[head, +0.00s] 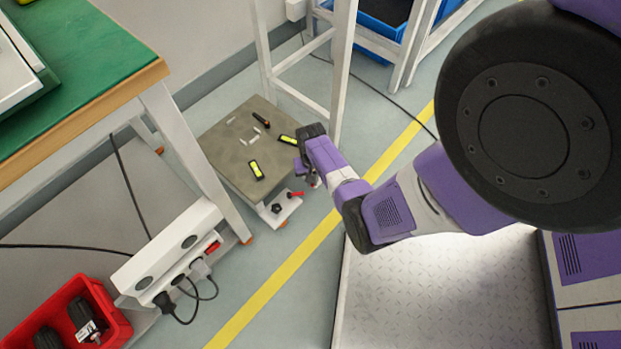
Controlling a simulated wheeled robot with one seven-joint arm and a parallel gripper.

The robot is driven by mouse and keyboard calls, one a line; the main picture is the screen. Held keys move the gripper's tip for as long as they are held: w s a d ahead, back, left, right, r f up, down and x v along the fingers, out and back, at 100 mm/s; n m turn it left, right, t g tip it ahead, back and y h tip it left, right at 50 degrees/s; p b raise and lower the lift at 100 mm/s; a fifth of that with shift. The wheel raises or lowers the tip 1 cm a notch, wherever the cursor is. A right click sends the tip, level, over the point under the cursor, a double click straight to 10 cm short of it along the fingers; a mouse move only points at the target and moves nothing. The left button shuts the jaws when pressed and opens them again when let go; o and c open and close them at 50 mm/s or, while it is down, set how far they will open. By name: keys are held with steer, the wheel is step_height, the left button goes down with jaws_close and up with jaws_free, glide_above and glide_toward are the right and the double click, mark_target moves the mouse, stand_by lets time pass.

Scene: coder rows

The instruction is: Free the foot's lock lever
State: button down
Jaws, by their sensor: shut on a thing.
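A low stand with a grey-brown top (212,148) and a pale frame is on the floor, left of my arm. At its near right corner are a red lever (296,194) and a black star-shaped knob (276,208). My gripper (313,182) is low beside this corner, at the right edge of the stand. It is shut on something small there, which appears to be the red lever. My purple wrist and the small size of the view hide most of the fingers and the exact contact.
Yellow-and-black pieces (256,170), a black rod (261,120) and small white pieces lie on the stand's top. A green-topped bench (75,70) stands left. A white socket box (165,250) with cables and a red bin (105,305) are lower left. Bare floor (290,315) lies between.

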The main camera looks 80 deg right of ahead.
steer(key=n, duration=0.1)
steer(key=s+n+p, duration=0.1)
steer(key=n, duration=0.1)
steer(key=shift+d+r+n, duration=0.1)
steer(key=shift+d+n, duration=0.1)
steer(key=shift+n, duration=0.1)
steer(key=shift+s+d+n+p, duration=0.3)
steer(key=shift+n, duration=0.75)
steer(key=shift+s+d+n+p, duration=0.25)
steer(key=shift+d+n, duration=0.05)
steer(key=shift+n, duration=0.75)
steer(key=c, duration=1.5)
jaws_free()
step_height(320, 180, up, 8)
steer(key=p, duration=0.4)
steer(key=shift+f+p, duration=0.2)
steer(key=shift+p, duration=0.15)
